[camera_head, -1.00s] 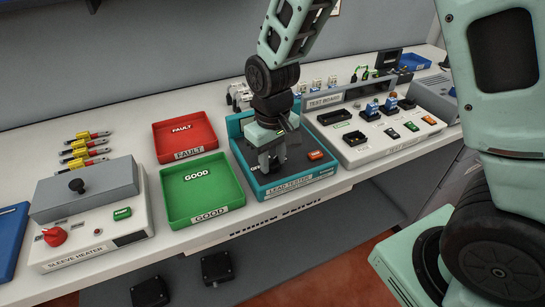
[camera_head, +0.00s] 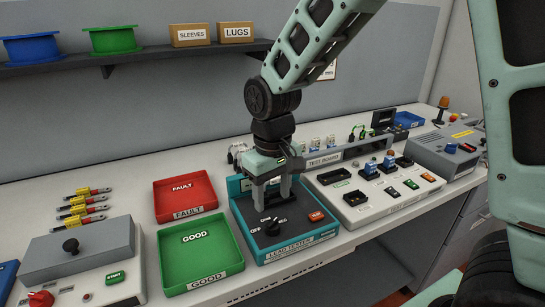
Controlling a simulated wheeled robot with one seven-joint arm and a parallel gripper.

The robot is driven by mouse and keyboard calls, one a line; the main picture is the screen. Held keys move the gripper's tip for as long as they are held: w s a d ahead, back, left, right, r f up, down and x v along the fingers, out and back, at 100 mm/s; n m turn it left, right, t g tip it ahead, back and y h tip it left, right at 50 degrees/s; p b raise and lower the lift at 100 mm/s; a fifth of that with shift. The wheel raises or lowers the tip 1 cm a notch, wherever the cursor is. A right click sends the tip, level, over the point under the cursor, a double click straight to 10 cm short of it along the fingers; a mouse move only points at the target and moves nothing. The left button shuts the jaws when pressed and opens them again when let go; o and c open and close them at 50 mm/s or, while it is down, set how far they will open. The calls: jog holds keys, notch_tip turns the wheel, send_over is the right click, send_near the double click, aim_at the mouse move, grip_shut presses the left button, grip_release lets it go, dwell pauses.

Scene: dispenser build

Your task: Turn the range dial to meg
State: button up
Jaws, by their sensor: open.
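The lead tester (camera_head: 296,250) is a teal box with a grey-black top face, in the middle of the bench. Its black range dial (camera_head: 271,227) sits among white position labels; OFF shows at its left, OHM at its upper left, and a label that seems to read MEG at its upper right. The dial's exact pointing is too small to tell. My gripper (camera_head: 273,196) points down, open and empty, above and behind the dial, apart from it.
A green GOOD tray (camera_head: 200,287) and a red FAULT tray (camera_head: 187,217) stand left of the tester. The test board (camera_head: 372,210) stands close at right. The sleeve heater (camera_head: 85,250) is at far left. A shelf (camera_head: 140,55) hangs behind.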

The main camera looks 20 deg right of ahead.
notch_tip(320, 180, up, 10)
jog(key=shift+f, duration=0.2)
dwell(0.4)
